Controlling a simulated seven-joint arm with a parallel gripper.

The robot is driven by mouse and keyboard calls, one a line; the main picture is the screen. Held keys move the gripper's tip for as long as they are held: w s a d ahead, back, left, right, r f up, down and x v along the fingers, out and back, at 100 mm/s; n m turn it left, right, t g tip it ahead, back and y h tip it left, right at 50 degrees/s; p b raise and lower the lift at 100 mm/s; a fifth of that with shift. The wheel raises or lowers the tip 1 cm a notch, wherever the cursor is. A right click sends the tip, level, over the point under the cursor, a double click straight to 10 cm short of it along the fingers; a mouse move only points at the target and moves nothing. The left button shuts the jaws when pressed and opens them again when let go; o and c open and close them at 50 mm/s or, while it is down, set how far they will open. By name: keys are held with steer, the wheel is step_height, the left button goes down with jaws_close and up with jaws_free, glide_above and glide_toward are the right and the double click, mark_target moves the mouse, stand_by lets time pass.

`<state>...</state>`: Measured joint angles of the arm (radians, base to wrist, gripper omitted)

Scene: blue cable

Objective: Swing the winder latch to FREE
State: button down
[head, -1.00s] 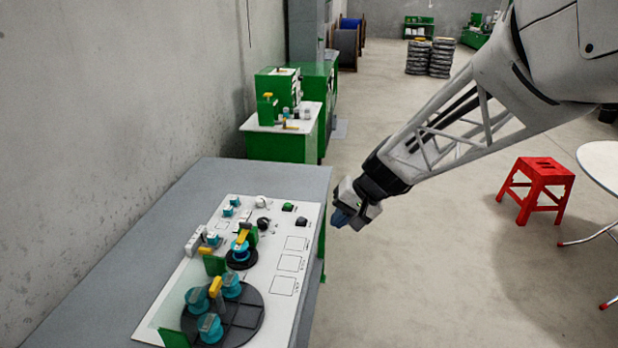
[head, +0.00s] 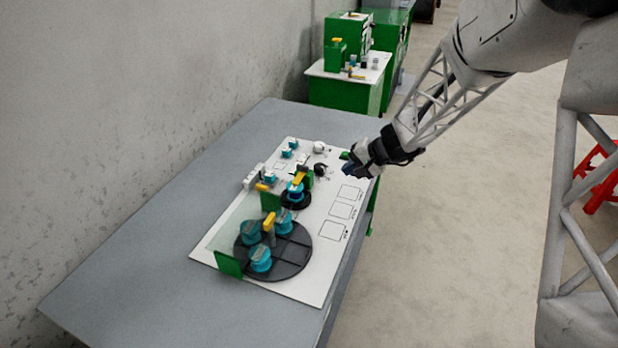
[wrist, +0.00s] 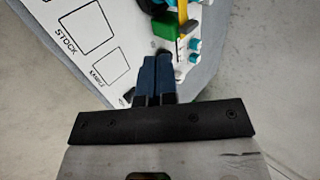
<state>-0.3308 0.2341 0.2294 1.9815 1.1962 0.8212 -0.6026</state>
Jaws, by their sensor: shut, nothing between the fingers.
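The winder (head: 295,198) is a small dark disc with a teal-blue spool on the white panel. A yellow lever (head: 300,177) stands over it, beside a small green upright. I cannot tell whether this lever is the latch, and no FREE mark is readable. My gripper (head: 352,170) is shut and empty, above the panel's right edge and to the right of the winder, apart from it. In the wrist view my gripper (wrist: 156,72) shows two dark blue fingers together, with a green block (wrist: 171,26) and a yellow bar (wrist: 182,18) beyond the tips.
A large dark turntable (head: 294,262) with several teal spools and another yellow lever (head: 268,222) stands at the panel's near end. White and black knobs (head: 320,148) are at the far end. Marked squares (head: 342,210) on the right are empty. The grey table (head: 150,250) is clear on the left.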

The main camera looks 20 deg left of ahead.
steer(key=shift+w+a+f, duration=0.55)
steer(key=shift+a+f, duration=0.3)
steer(key=shift+a+f, duration=0.1)
steer(key=shift+f, duration=0.05)
steer(key=x, duration=1)
steer(key=shift+a+r, duration=0.2)
steer(key=shift+a, duration=1.75)
